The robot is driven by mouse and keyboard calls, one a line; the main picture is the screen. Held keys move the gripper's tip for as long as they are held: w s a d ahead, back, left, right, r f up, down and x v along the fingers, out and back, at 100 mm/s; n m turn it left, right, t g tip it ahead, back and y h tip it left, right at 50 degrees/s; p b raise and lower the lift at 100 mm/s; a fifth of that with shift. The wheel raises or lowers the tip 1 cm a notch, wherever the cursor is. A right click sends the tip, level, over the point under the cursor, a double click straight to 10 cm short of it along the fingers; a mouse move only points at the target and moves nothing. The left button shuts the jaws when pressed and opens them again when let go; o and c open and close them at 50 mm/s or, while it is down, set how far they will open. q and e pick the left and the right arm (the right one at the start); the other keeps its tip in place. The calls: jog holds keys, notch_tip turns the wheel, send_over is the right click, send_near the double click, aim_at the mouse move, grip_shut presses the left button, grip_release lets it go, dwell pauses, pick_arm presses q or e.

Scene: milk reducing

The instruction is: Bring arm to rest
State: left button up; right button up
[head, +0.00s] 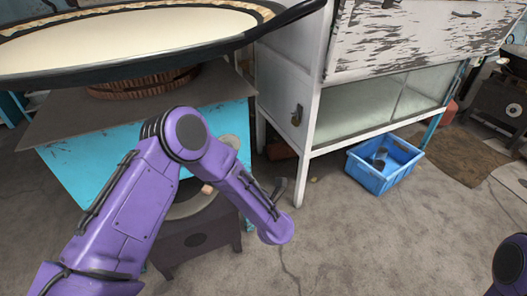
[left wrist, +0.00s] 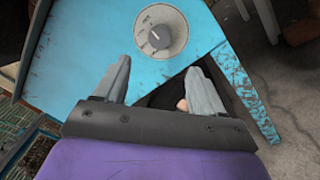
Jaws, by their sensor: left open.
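My left arm (head: 130,200) comes in from the left in the head view, bends at its elbow and points down to the right, in front of a turquoise stove (head: 75,165). In the left wrist view my left gripper (left wrist: 160,72) is open, its two grey fingers apart with nothing held between them. Beyond the fingers is the stove's turquoise panel (left wrist: 95,50) with a round grey dial (left wrist: 160,35). In the head view the left fingers cannot be made out clearly. Only a small part of my right arm (head: 512,262) shows at the lower right edge; its gripper is out of view.
A wide black-rimmed pan (head: 120,45) of pale liquid sits above the stove. A white worn cabinet (head: 292,85) stands right of it. A blue crate (head: 372,183) with a dark item inside is on the floor. The floor (head: 360,245) in front is mostly clear.

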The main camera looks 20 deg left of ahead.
pick_arm(q)
jog(key=s+d+f+m+h, duration=0.3)
jog(key=s+f+m+h, duration=0.25)
jog(key=f+m, duration=0.4)
jog(key=s+d+f+m+h, duration=0.2)
jog(key=s+f+m+h, duration=0.35)
jog(key=m, duration=0.65)
jog(key=s+a+f+m+g, duration=0.3)
jog(key=s+f+m+g, duration=0.1)
jog(key=s, duration=0.6)
jog(key=s+a+f+m+g, duration=0.3)
jog(key=s+f+m+g, duration=0.1)
jog(key=s, duration=0.6)
notch_tip(320, 180, up, 22)
jog(key=s+p, duration=0.1)
jog(key=p, duration=2)
jog(key=shift+a+f+p, duration=0.15)
jog(key=shift+f+p, duration=0.1)
jog(key=shift+p, duration=0.15)
